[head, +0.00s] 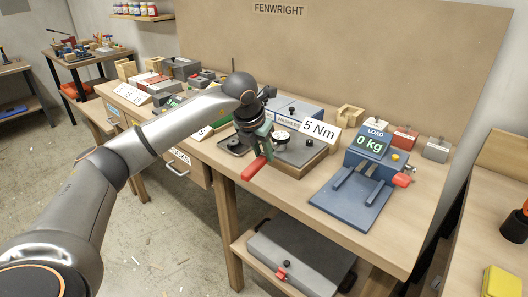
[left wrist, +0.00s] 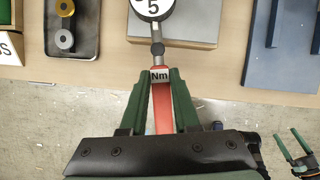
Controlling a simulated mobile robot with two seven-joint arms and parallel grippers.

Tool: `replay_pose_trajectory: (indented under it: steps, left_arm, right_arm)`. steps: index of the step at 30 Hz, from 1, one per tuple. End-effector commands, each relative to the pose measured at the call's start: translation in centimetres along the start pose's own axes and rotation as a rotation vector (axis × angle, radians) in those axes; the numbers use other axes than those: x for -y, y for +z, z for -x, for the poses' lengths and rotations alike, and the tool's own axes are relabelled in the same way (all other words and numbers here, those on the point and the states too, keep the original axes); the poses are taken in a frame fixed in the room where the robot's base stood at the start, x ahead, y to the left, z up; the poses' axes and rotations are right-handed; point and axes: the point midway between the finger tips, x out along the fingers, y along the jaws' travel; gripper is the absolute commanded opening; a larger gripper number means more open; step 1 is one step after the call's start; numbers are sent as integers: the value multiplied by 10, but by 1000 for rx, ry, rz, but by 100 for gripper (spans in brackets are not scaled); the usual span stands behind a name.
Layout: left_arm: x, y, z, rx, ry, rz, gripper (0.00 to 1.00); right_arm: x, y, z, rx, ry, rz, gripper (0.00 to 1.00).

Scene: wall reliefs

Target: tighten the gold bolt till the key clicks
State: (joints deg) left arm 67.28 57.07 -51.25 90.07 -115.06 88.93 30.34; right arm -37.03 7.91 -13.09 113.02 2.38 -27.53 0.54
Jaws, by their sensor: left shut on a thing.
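The torque key has a red handle (left wrist: 162,112), a label reading "Nm" and a round white dial (left wrist: 152,7) showing 5. My left gripper (left wrist: 159,80) is shut on the key, its green fingers on both sides near the label. In the head view my left gripper (head: 262,140) is over the bench's front edge, and the red handle (head: 254,168) points down toward the front. The key's far end is cut off in the wrist view. I cannot make out the gold bolt. My right gripper (left wrist: 296,148) shows small at lower right, its fingers apart.
A "5 Nm" sign (head: 319,131) stands by a grey plate on a wooden base (head: 300,162). A blue load scale (head: 350,195) reading 0 kg is to the right. A dark tray (left wrist: 80,45) holds a yellow and a grey round part. Several blocks line the bench's back.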

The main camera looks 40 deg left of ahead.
Motion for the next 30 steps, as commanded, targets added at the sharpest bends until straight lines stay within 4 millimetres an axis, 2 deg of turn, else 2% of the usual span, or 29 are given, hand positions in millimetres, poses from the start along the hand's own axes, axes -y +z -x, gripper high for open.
replay_pose_trajectory:
  steps: [30]
  left_arm:
    - [-8,2,1,6,-26,-60,0]
  right_arm:
    - [1,-2,1,0,-1,0,94]
